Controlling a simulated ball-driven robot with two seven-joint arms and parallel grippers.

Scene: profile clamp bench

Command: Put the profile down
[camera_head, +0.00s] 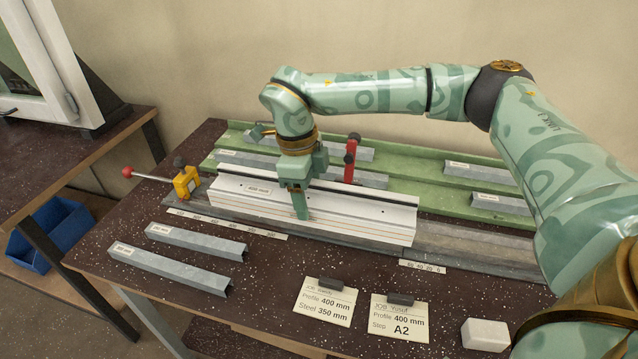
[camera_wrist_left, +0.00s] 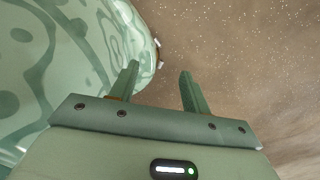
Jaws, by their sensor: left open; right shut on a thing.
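The white profile (camera_head: 345,217) is a long bar with a label near its left end. It lies along the grey bed at the middle of the bench, or just above it; I cannot tell whether it touches. My right gripper (camera_head: 300,207) comes down from above and is shut on the profile near its middle, hiding a small part of it. My left gripper (camera_wrist_left: 158,88) shows only in the left wrist view, with its two fingers apart and nothing between them, over a blurred brown speckled surface.
A yellow clamp (camera_head: 186,182) with a red-knobbed lever stands at the bed's left end. A red clamp (camera_head: 351,160) stands behind the profile. Steel channels lie on the green rack (camera_head: 425,190) behind and at front left. Two job cards (camera_head: 326,302) (camera_head: 399,318) and a white block (camera_head: 484,335) lie in front.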

